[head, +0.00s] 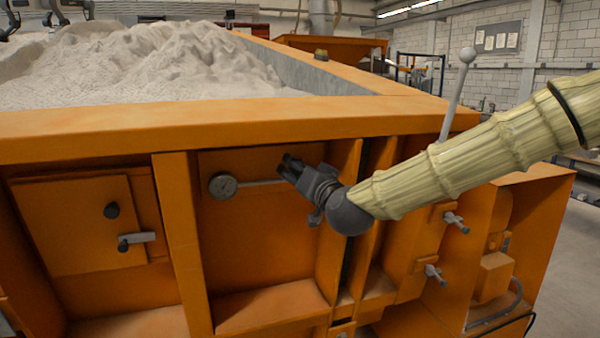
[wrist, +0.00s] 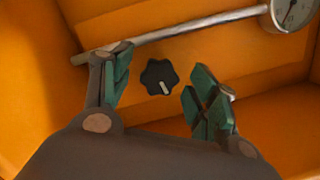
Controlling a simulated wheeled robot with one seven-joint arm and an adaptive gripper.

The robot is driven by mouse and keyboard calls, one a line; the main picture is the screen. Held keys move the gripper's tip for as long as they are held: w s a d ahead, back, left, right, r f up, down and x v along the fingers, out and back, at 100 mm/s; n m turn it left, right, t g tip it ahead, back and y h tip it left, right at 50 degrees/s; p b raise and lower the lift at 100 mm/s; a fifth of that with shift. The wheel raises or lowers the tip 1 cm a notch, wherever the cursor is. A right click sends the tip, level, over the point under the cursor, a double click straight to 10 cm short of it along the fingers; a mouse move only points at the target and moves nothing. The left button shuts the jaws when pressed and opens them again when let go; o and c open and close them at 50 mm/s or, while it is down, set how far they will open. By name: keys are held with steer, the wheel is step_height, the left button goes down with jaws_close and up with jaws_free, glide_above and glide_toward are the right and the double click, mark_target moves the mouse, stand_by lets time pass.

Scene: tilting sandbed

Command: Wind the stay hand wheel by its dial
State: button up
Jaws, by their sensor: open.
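A small black lobed hand wheel (wrist: 160,77) with a white pointer mark sits on the orange panel in the wrist view. It appears between my fingers, with panel showing on both sides of it, and no finger touches it in that view. In the head view it is not visible, with my gripper over that area. A round dial gauge (head: 222,186) on a metal rod is left of my gripper (head: 289,167); it also shows at the top right of the wrist view (wrist: 293,12). My gripper is open, its green-padded fingers (wrist: 161,72) apart and empty.
The orange sandbed frame (head: 250,118) overhangs the recessed bay, with upright ribs (head: 178,235) beside it. A lever with a ball knob (head: 467,56) rises at right. Handles (head: 455,222) stick out at lower right. A hatch (head: 75,225) is at left.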

steer(key=v, duration=1.2)
steer(key=shift+w+f, duration=0.1)
step_height(320, 180, down, 23)
steer(key=d+g+h, duration=0.1)
steer(key=g+h, duration=0.1)
steer(key=g, duration=0.2)
steer(key=s+d+f+g+h, duration=0.1)
steer(key=s+f+g, duration=0.15)
steer(key=f, duration=0.45)
steer(key=s+d+f+g, duration=0.1)
steer(key=s+d+f, duration=0.1)
steer(key=s+f, duration=0.35)
steer(key=s+d+f+g+h, duration=0.1)
steer(key=f, duration=0.8)
steer(key=s+d+f+g+h, duration=0.1)
steer(key=s+d+f, duration=0.3)
steer(key=s+f, duration=0.4)
steer(key=s+d+f+g+h, duration=0.1)
steer(key=s+d+f+g, duration=0.3)
steer(key=s+f, duration=0.4)
steer(key=s+d+f+n+g+h, duration=0.1)
steer(key=s+d+f+g, duration=0.2)
steer(key=s+f, duration=0.4)
steer(key=s+d, duration=0.1)
steer(key=s, duration=0.6)
steer(key=shift+s+d+f, duration=0.35)
steer(key=shift+f, duration=0.05)
